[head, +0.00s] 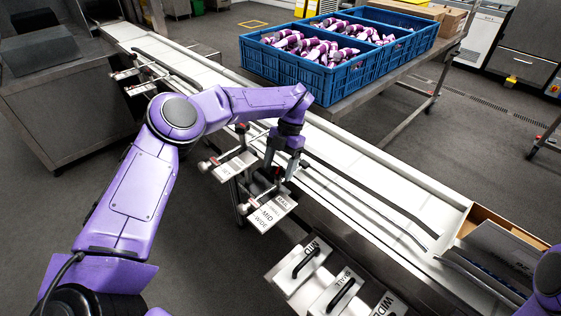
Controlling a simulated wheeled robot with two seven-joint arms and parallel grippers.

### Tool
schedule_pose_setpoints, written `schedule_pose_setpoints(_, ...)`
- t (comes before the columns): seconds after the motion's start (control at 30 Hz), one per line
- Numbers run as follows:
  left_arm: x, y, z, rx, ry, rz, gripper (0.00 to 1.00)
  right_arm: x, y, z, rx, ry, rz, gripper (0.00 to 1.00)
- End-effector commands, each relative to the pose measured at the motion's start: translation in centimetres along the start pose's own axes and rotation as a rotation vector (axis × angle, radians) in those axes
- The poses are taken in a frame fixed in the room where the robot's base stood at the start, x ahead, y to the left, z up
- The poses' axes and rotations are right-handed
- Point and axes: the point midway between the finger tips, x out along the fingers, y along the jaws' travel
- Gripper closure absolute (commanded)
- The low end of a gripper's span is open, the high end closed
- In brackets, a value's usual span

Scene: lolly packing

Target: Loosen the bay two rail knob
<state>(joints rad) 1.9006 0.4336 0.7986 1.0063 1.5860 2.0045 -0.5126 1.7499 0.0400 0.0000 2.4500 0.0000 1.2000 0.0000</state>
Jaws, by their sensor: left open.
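The middle rail bay on the conveyor's near side has two knobs with pale round ends and red marks, one on the left (204,166) and one on the right (243,209). Which bay is numbered two cannot be read. A white scale plate (267,214) marked MID and WIDE sits under the right knob; another plate (234,166) is under the left one. My left gripper (279,178) points down, open and apparently empty, just above and right of the right knob. Its fingertips partly overlap the dark bracket, so contact cannot be told. My right gripper is out of view.
The white conveyor (350,160) runs diagonally, with dark guide rails (365,200). Blue crates (318,77) of purple-and-white packs stand behind it. Handled plates (302,264) lie at the front. An open cardboard box (482,215) is at right. A further bay (140,72) is at upper left.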

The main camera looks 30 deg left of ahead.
Motion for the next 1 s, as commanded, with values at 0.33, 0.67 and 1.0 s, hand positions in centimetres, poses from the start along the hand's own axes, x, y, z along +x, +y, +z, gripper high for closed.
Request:
schedule_pose_setpoints(0.33, -7.3, -0.1, 0.1, -0.004, -0.004, 0.005, 0.28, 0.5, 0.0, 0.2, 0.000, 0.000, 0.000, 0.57)
schedule_pose_setpoints(0.67, -10.4, 0.0, 0.0, -0.001, -0.001, 0.000, 0.28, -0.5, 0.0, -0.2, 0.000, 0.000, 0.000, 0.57)
schedule_pose_setpoints(1.0, -10.4, -0.1, 0.0, 0.000, -0.001, 0.000, 0.28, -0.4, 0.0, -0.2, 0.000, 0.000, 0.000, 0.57)
